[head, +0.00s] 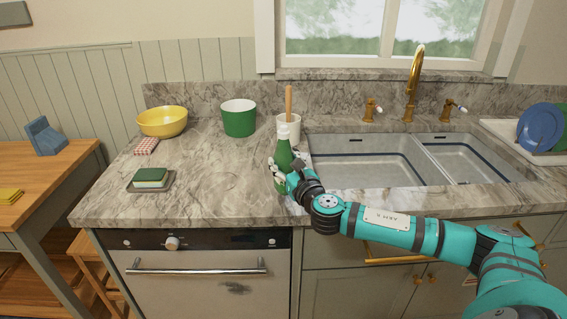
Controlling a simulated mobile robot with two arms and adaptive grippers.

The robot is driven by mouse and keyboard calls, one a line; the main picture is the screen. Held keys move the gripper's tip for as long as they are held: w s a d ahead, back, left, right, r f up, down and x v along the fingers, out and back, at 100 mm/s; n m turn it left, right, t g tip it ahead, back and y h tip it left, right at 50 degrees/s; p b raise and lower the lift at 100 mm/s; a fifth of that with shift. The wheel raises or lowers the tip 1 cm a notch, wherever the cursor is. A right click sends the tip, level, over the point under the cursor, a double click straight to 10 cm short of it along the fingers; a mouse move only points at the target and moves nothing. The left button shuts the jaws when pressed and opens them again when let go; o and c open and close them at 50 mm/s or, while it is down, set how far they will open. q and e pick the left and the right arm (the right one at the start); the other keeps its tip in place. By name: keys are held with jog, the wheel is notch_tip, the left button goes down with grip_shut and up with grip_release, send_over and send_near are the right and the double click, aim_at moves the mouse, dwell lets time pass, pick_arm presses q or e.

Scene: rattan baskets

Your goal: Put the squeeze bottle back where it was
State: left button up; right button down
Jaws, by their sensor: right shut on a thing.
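The squeeze bottle (284,153) is green with a white top. It is upright at the left edge of the sink, over the marble counter. My right gripper (280,176) is shut on its lower part, reaching in from the right. The gripper hides the bottle's base, so I cannot tell whether it touches the counter. My left gripper is not in view.
A white crock (294,129) with a wooden handle stands just behind the bottle. A green pot (239,118), a yellow bowl (163,121) and a sponge on a dish (151,178) are further left. The sink (368,163) lies right. The counter's front middle is clear.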

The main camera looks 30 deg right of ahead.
jog(key=shift+w+d+f, duration=0.65)
jog(key=shift+w+f, duration=0.05)
jog(key=shift+w, duration=0.45)
jog(key=shift+w+d+f, duration=0.7)
jog(key=shift+w, duration=0.45)
jog(key=shift+w+d+f, duration=0.65)
jog(key=shift+w+f, duration=0.05)
jog(key=shift+w, duration=0.45)
jog(key=c, duration=0.7)
grip_release()
jog(key=shift+f, duration=0.2)
jog(key=shift+c, duration=0.2)
jog(key=shift+r, duration=0.3)
jog(key=s, duration=0.3)
jog(key=s+a+b, duration=0.1)
jog(key=s, duration=0.3)
jog(key=s+a, duration=0.1)
jog(key=s, duration=0.3)
jog(key=shift+f+b, duration=0.2)
jog(key=shift+b, duration=0.1)
jog(key=shift+s+r, duration=0.1)
jog(key=shift+s, duration=0.4)
